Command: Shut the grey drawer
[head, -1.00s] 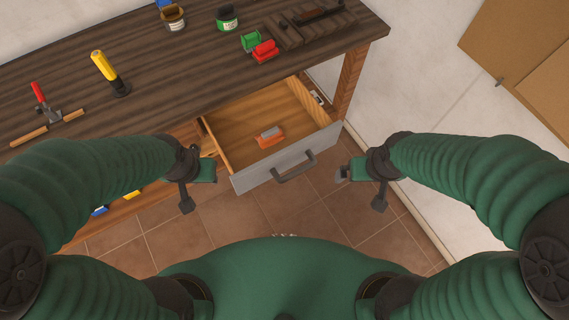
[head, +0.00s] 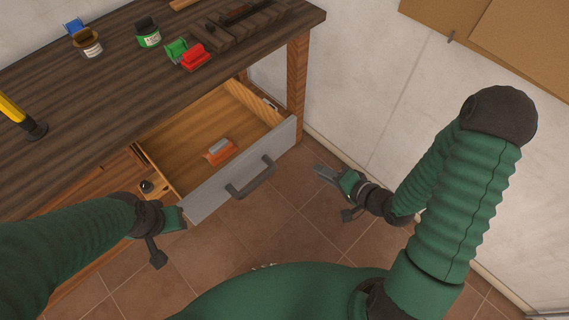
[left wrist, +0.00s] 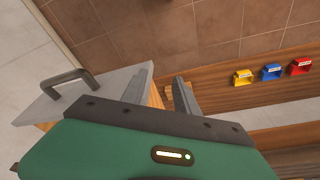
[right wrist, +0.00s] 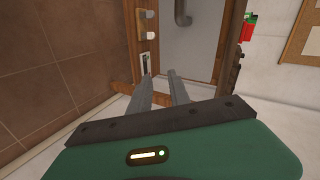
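The grey drawer stands pulled out under the workbench, its grey front (head: 208,199) and dark handle (head: 250,177) facing me. An orange and grey item (head: 220,151) lies inside. My right gripper (head: 322,172) is to the right of the drawer front, apart from it; its fingers (right wrist: 160,75) show parted and empty in the right wrist view. My left gripper (head: 180,218) is by the front's left end; in the head view I cannot tell whether it touches. Its fingers (left wrist: 164,80) show parted in the left wrist view, near the drawer front (left wrist: 115,82).
The dark wooden workbench top (head: 100,100) holds jars, a red clamp (head: 194,58), a green clamp (head: 176,50) and a yellow-handled tool (head: 14,110). A bench leg (head: 298,75) stands right of the drawer. The tiled floor before the drawer is free.

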